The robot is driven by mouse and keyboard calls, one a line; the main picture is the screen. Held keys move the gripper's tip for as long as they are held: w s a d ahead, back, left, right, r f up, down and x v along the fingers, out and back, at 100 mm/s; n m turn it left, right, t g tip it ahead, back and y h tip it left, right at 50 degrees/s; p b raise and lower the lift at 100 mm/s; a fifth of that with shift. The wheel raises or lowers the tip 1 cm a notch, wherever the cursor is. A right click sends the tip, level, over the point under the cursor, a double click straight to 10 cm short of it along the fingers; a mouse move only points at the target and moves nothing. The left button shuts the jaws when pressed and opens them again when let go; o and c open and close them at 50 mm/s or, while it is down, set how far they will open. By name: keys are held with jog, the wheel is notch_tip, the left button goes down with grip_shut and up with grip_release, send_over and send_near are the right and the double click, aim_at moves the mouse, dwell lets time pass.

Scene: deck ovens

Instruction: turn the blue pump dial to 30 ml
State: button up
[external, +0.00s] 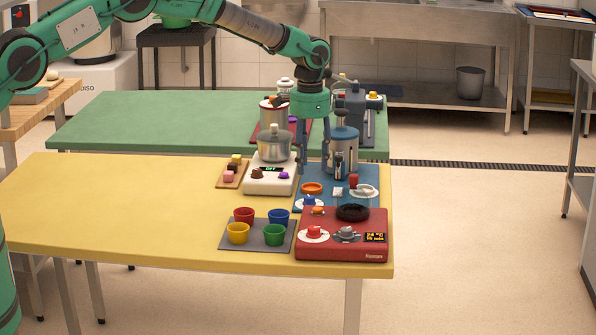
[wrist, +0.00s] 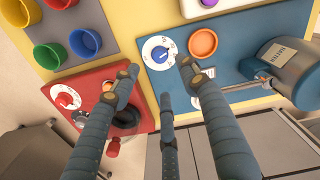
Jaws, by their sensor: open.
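The blue pump dial is a white round face with a blue knob (wrist: 159,53). It sits on a blue base plate (wrist: 228,72) and also shows in the external view (external: 308,201), at the plate's front left. The knob's exact setting is too small to read. The blue pump (external: 342,140) stands at the back of the plate; in the wrist view its body (wrist: 286,70) is at right. My gripper (wrist: 159,72) is open and empty, its fingertips appearing on either side of the dial's lower part. In the external view it hangs above the plate, apart from the dial.
An orange ring-like dish (wrist: 203,43) lies right of the dial. A red hotplate unit (external: 341,247) with knobs is in front of the plate. A grey tray (external: 265,247) with several coloured cups and a white scale (external: 268,182) with a pot are nearby. The yellow table's left side is clear.

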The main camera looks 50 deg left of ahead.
jog(key=shift+r, duration=1.45)
jog(key=s+a+r+n+t, duration=0.1)
jog(key=s+a+r, duration=0.1)
jog(key=s+r, duration=0.75)
jog(key=s+a+r+t, duration=0.1)
jog(key=s+a+r, duration=0.35)
jog(key=r, duration=0.75)
jog(key=s+r+n, duration=0.1)
jog(key=s+r, duration=0.8)
jog(key=r, duration=0.2)
jog(key=s+a+r+t+b, duration=0.1)
jog(key=s+a+r, duration=0.15)
jog(key=s, duration=0.85)
jog(key=s+a+r+t+b, duration=0.1)
jog(key=s+r, duration=0.3)
jog(key=s, duration=0.7)
jog(key=s+a+f, duration=0.1)
jog(key=s+f, duration=0.2)
jog(key=s, duration=0.7)
jog(key=s+a+f+n+t, duration=0.1)
jog(key=s+f, duration=0.2)
jog(key=s, duration=0.8)
jog(key=shift+f+n+t, duration=0.3)
jog(key=shift+w, duration=0.1)
